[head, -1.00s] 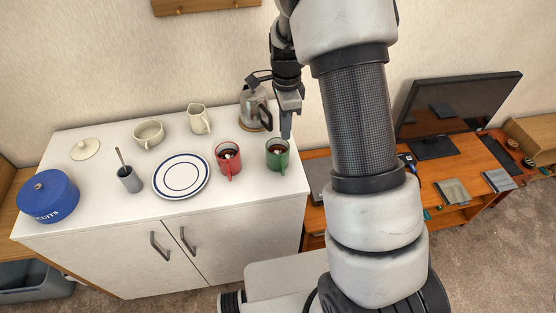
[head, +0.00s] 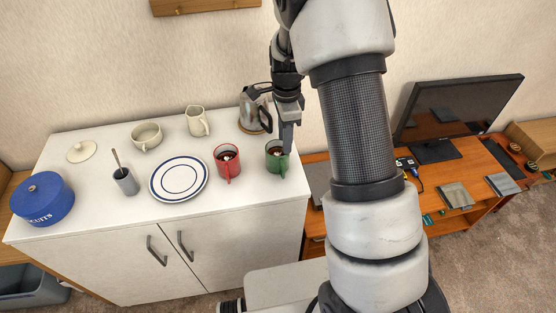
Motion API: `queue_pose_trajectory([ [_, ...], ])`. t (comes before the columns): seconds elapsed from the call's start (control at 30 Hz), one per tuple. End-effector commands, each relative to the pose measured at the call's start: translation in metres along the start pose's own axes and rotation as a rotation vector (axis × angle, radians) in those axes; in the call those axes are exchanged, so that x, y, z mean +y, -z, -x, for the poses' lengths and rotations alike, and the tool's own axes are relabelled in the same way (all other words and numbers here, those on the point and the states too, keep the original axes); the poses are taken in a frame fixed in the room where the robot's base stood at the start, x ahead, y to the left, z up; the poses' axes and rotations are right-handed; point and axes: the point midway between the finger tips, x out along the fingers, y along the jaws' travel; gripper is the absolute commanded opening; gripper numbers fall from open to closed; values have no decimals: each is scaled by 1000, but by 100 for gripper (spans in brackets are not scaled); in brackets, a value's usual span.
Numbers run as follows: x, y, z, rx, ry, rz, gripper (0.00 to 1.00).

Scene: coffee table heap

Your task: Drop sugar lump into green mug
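The green mug (head: 276,162) stands at the right front of the white cabinet top, with dark contents and a small pale spot inside. My gripper (head: 288,148) points down, with its tip at the mug's right rear rim. From this angle I cannot tell whether it is over the opening, touching the rim or behind it. The fingers are seen edge-on, so whether they are open or shut does not show. I cannot make out a separate sugar lump. The pale spot in the green mug may be a lump or a reflection.
A red mug (head: 228,166) with dark contents and a pale spot stands just left of the green mug. A kettle (head: 250,112) is behind. A blue-rimmed plate (head: 178,177), grey cup (head: 125,181) and blue tin (head: 42,200) are further left. The cabinet's right edge is close.

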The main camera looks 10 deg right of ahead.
Motion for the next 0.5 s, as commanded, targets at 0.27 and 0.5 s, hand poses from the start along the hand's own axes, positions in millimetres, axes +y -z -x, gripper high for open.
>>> queue_pose_trajectory([
  [0.27,-2,0,33,0,6,1,33],
  [0.5,-1,0,93,0,7,1,33],
])
